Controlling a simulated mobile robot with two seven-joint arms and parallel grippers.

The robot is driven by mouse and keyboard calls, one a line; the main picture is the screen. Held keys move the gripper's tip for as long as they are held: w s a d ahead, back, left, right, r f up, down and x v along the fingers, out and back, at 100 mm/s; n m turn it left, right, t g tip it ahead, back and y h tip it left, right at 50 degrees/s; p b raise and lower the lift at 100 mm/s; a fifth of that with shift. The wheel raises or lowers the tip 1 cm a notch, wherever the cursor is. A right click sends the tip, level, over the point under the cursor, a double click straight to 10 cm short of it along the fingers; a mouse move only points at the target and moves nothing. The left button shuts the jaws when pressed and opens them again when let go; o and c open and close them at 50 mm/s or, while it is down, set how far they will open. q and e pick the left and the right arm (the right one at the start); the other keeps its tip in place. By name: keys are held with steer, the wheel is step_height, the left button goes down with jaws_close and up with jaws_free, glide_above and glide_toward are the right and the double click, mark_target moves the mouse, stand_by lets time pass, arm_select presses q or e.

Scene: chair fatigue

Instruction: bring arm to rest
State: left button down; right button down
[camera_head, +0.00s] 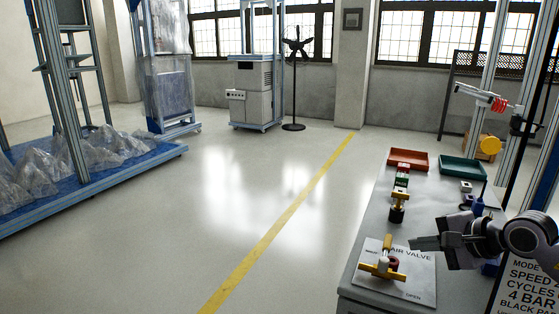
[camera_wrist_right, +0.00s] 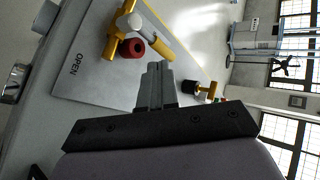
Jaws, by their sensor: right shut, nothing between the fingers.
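My right gripper (camera_head: 426,243) comes in from the right in the head view, over the grey workbench (camera_head: 352,277). It is shut and empty. In the right wrist view its closed fingers (camera_wrist_right: 156,86) point toward the valve plate. The main air valve (camera_head: 383,265), with a yellow handle and a red part, sits on a pale plate (camera_head: 416,289) marked OPEN. The valve also shows in the right wrist view (camera_wrist_right: 127,32), beyond the fingertips and apart from them. My left gripper is not in view.
A red tray (camera_head: 408,160) and a green tray (camera_head: 463,169) sit at the bench's far end. A small brass-coloured fitting (camera_head: 397,208) stands between trays and valve. A printed sign (camera_head: 527,285) is at the lower right. Open floor lies left of the bench, crossed by a yellow line (camera_head: 270,238).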

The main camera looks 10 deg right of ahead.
steer(key=s+a+f+m+t+y+p, duration=0.1)
steer(key=s+a+m+y+p, duration=0.2)
steer(key=a+m, duration=0.45)
steer(key=s+a+m+t+y+p, duration=0.1)
steer(key=s+a+m+t+y, duration=0.15)
steer(key=a+m+y, duration=0.4)
steer(key=s+f+n+g+h+p, duration=0.2)
steer(key=s+f+n+h+p, duration=0.3)
steer(key=n, duration=2.5)
steer(key=s+f+h, duration=0.7)
steer(key=s+f, duration=0.6)
steer(key=shift+s+d+n, duration=0.3)
steer(key=shift+s, duration=0.1)
steer(key=shift+g+h, duration=0.25)
